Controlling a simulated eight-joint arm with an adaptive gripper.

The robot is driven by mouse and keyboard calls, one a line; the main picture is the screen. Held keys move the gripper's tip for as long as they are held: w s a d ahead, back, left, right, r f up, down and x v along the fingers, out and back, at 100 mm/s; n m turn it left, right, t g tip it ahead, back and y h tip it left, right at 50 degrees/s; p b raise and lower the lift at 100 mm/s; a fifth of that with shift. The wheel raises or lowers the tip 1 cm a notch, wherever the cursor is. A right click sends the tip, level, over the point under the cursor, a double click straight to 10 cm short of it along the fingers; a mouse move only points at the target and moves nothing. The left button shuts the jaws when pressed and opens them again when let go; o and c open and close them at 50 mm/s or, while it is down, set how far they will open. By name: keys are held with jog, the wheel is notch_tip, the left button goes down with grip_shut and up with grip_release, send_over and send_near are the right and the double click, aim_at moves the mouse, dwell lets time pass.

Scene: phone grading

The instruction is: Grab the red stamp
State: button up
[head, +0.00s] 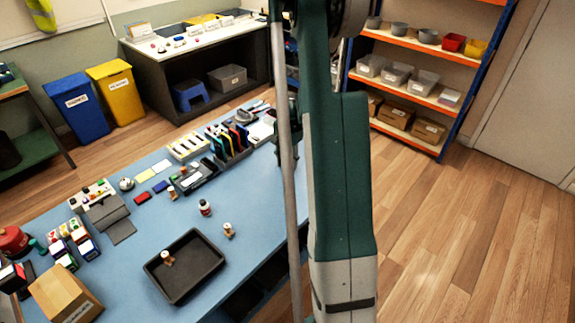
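Two small stamps with pale wooden handles show in the head view. One stamp (167,258) is inside the black tray (190,292), near its left side. The other stamp (228,230) stands on the blue table just beyond the tray's right corner. They are too small for me to tell which, if either, is red. I cannot make out my gripper; my large green and grey arm link fills the middle of the view and hides part of the table.
A cardboard box (65,297) and several small boxes crowd the left end. Bare blue table lies around the bottle.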

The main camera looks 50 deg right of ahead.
aim_at(288, 156)
dwell(0.4)
jog(key=c, duration=1)
jog(key=shift+o, duration=0.2)
jog(key=shift+r, duration=0.15)
jog(key=shift+r+p, duration=0.65)
jog(key=shift+r, duration=4.25)
